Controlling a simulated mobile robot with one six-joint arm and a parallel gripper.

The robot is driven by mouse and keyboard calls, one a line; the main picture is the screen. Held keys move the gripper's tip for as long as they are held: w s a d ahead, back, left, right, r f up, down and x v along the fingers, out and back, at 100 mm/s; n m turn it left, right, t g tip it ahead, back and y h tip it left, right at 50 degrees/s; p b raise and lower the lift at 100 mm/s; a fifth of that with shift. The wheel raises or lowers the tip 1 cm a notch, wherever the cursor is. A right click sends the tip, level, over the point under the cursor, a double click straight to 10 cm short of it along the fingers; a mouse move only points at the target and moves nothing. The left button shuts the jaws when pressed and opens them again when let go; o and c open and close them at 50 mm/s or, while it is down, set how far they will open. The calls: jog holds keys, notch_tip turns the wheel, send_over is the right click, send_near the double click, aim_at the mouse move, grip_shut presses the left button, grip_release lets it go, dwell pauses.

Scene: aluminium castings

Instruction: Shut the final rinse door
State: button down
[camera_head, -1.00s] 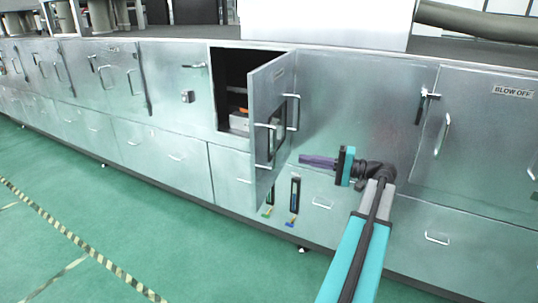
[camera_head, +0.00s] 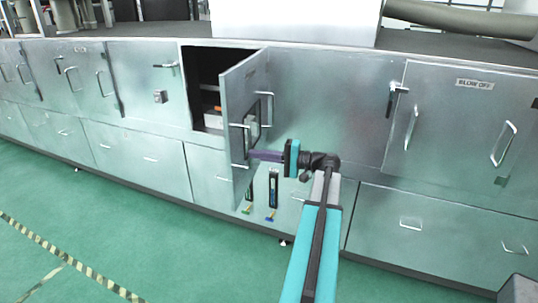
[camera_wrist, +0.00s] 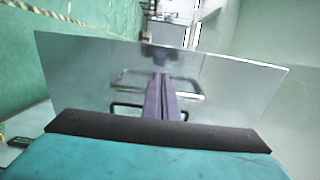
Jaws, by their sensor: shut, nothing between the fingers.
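I cannot tell whether the fingertips touch the door.
A closed door labelled BLOW OFF (camera_head: 460,120) is on the right. Drawers with small handles (camera_head: 410,223) run along the bottom. Two small upright gauges (camera_head: 273,188) sit below the open door. The green floor (camera_head: 120,240) in front is clear, with a striped tape line (camera_head: 75,262).

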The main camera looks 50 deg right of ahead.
aim_at(235, 151)
jog(key=shift+p+x, duration=0.75)
jog(key=shift+x, duration=1.65)
